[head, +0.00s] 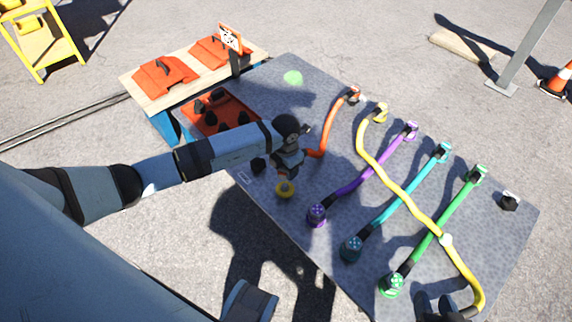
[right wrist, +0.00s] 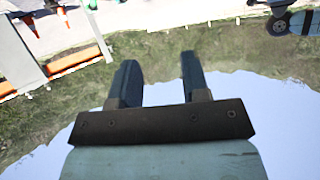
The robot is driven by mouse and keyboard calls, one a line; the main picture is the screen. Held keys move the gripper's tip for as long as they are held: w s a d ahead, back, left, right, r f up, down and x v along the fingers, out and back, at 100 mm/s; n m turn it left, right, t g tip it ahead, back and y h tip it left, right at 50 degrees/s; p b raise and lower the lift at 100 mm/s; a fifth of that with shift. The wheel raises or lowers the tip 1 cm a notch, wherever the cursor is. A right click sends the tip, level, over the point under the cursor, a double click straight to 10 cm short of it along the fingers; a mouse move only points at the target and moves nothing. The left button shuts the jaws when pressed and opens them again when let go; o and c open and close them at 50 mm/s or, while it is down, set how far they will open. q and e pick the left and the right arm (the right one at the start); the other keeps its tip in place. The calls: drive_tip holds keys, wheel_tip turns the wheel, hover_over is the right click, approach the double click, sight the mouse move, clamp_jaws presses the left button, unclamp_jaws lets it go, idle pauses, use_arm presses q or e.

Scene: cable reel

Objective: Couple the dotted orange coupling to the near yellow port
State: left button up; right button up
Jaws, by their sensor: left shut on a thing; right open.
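My left gripper (head: 287,166) comes in from the left over the near edge of the grey board (head: 330,222). It is shut on the near end of the orange cable (head: 330,126); the coupling and its dots are mostly hidden by the gripper. The cable's far end sits in an orange port (head: 354,94) at the back. My right gripper (right wrist: 158,82) is open and empty in the right wrist view, away from the board.
Purple (head: 362,178), teal (head: 398,203) and green (head: 435,233) cables cross the board to the right. The yellow cable (head: 405,198) lies across them, its near end by a dark object (head: 440,308). A wooden-topped table (head: 140,80) with orange items stands at the back left.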

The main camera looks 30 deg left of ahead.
sight(286, 185)
use_arm(q)
drive_tip(key=shift+f+b, duration=0.4)
drive_tip(key=shift+f, duration=0.45)
wheel_tip(286, 185, down, 4)
drive_tip(key=b, duration=0.3)
drive_tip(key=shift+f, duration=0.1)
drive_tip(key=shift+f+b, duration=0.4)
drive_tip(key=shift+f, duration=0.1)
use_arm(e)
drive_tip(key=w+a+r+t+y, duration=0.2)
drive_tip(key=a+r+t+y, duration=0.1)
drive_tip(key=r, duration=0.7)
drive_tip(key=shift+a+t+y, duration=0.4)
drive_tip(key=shift+a+t, duration=0.15)
drive_tip(key=shift+t, duration=0.35)
use_arm(q)
drive_tip(key=shift+p, duration=0.3)
use_arm(e)
drive_tip(key=shift+w+r, duration=0.1)
drive_tip(key=shift+r, duration=0.15)
use_arm(q)
drive_tip(key=shift+f+b, duration=0.35)
drive_tip(key=shift+f, duration=0.15)
use_arm(e)
drive_tip(key=shift+f, duration=0.3)
use_arm(q)
drive_tip(key=o, duration=1.1)
